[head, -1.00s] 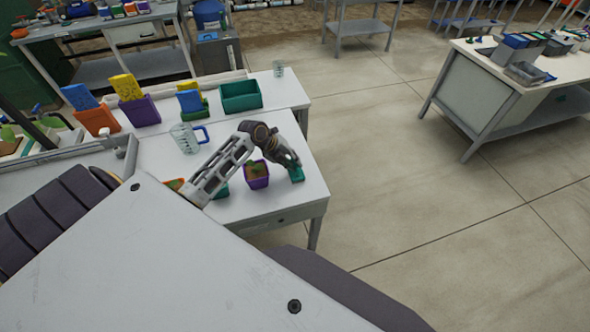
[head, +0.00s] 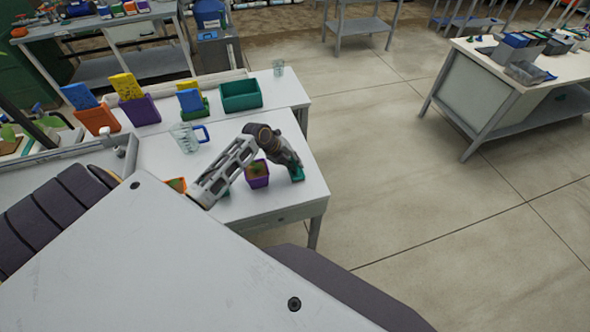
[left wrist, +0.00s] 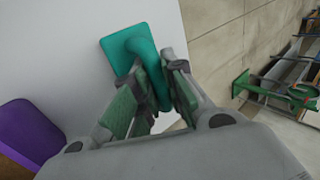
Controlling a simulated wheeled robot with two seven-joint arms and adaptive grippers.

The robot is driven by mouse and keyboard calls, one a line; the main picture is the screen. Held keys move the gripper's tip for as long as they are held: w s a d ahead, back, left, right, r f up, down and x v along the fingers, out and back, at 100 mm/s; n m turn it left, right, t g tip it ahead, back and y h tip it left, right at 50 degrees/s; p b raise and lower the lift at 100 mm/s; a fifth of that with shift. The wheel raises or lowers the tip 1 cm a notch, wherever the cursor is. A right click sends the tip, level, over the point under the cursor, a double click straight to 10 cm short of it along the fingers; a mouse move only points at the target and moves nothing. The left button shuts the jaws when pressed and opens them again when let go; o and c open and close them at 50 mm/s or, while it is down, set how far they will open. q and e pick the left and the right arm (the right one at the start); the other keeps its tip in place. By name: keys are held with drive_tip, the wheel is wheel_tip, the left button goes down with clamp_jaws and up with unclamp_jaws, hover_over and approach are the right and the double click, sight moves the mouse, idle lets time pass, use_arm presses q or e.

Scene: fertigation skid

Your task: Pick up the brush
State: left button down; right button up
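The brush is teal green. In the left wrist view its flat head (left wrist: 122,45) lies against the white tabletop, and its handle (left wrist: 150,68) rises between the fingers of my left gripper (left wrist: 161,72). The fingertips are close on both sides of the handle; I cannot tell if they press on it. In the head view my left gripper (head: 293,167) is over the brush (head: 298,175) near the table's right edge, covering most of it. My right gripper is not in view.
A purple pot (head: 257,181) stands just left of the brush, and a clear jug with a blue handle (head: 186,137) stands farther back on the table (head: 285,212). A green bin (head: 241,101) and several coloured bins are behind. Open floor lies to the right.

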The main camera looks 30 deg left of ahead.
use_arm(q)
drive_tip(key=shift+r, duration=0.1)
drive_tip(key=shift+r+b, duration=0.55)
drive_tip(key=shift+r, duration=4.4)
drive_tip(key=c, duration=2.1)
unclamp_jaws()
clamp_jaws()
